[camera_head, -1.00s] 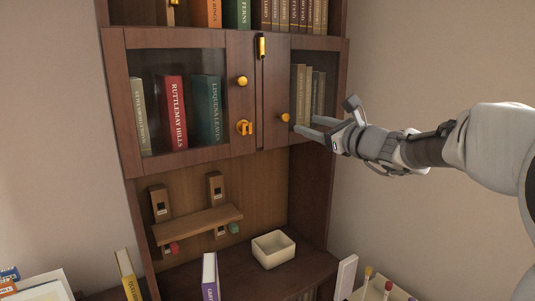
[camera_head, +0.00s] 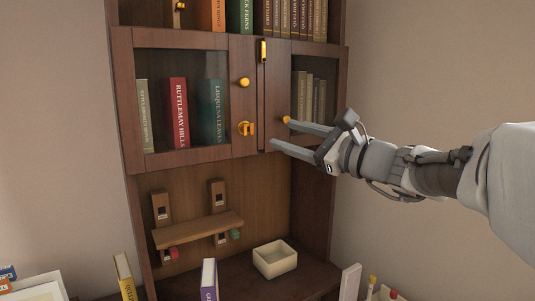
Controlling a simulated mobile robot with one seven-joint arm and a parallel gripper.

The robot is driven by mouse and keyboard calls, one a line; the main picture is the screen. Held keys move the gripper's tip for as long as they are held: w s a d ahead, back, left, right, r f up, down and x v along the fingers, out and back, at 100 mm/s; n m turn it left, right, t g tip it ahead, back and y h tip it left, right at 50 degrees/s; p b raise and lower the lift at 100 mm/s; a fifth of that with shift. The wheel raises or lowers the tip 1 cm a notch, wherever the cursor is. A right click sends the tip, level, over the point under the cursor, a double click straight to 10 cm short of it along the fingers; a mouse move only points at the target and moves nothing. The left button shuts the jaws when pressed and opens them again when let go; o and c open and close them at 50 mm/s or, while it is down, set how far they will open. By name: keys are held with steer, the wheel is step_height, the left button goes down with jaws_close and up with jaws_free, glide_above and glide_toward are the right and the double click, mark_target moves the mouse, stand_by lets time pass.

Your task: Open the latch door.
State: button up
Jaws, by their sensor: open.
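The cabinet has two glass doors side by side. The left door (camera_head: 185,157) bears a round brass knob (camera_head: 244,82) and, below it, a brass latch (camera_head: 246,129) near its inner edge. The right door (camera_head: 277,80) is narrower in view, and its brass knob (camera_head: 287,120) shows just beside my upper finger. Both doors look shut. A second brass fitting (camera_head: 263,51) sits at the top of the seam between them. My gripper (camera_head: 280,133) is open and empty, its fingers pointing left in front of the right door. Whether a finger touches the knob I cannot tell.
Books stand behind the glass and on the shelf above. Below the doors are a small wooden shelf (camera_head: 199,230) and a cream box (camera_head: 275,259) on the counter. Several books stand at the bottom front. The wall on the right is clear.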

steer(key=s+a+n+g+y+b, duration=0.1)
steer(key=s+a+n+y, duration=0.1)
steer(key=s+a+n, duration=0.1)
steer(key=shift+s+a+b, duration=0.3)
steer(key=shift+s+a, duration=0.1)
steer(key=shift+a, duration=0.45)
steer(key=shift+g, duration=0.3)
